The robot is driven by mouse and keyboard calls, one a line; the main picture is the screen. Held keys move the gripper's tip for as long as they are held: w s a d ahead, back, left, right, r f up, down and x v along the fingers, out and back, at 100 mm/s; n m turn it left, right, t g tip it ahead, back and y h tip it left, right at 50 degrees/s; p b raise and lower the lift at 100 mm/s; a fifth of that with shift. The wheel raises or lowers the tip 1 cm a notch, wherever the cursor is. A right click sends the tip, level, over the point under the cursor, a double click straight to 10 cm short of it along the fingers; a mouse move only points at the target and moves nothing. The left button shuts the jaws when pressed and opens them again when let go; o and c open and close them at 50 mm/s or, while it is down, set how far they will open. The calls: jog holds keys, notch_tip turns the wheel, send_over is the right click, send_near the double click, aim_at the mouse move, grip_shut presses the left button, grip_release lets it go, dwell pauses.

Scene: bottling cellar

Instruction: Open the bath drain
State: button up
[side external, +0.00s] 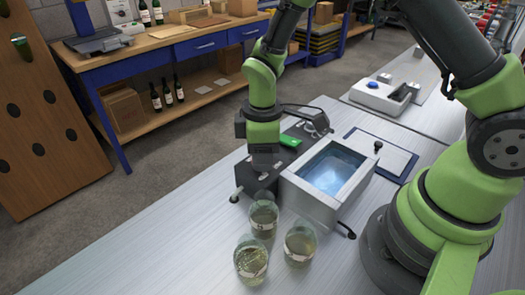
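The bath (354,187) is a grey metal box with an open top and bluish liquid inside. It stands on the bench, joined to a dark control unit with a green part (290,142) on top. A small black-tipped fitting (347,231), possibly the drain tap, sticks out low at its near right corner; whether it is open or shut is too small to tell. My gripper (264,163) points down at the left of the bath, over or in front of the control unit. Its fingertips cannot be made out, and I see nothing clearly held.
Three glass beakers of pale liquid (251,260) stand on the bench close in front of the bath. A flat panel with a black knob (378,147) lies to its right. A white device (380,97) is farther back. The bench front left is clear.

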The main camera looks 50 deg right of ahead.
grip_shut()
jog(key=shift+m, duration=0.3)
jog(key=m, duration=1.3)
jog(key=shift+s+m, duration=0.1)
jog(key=shift+m, duration=2)
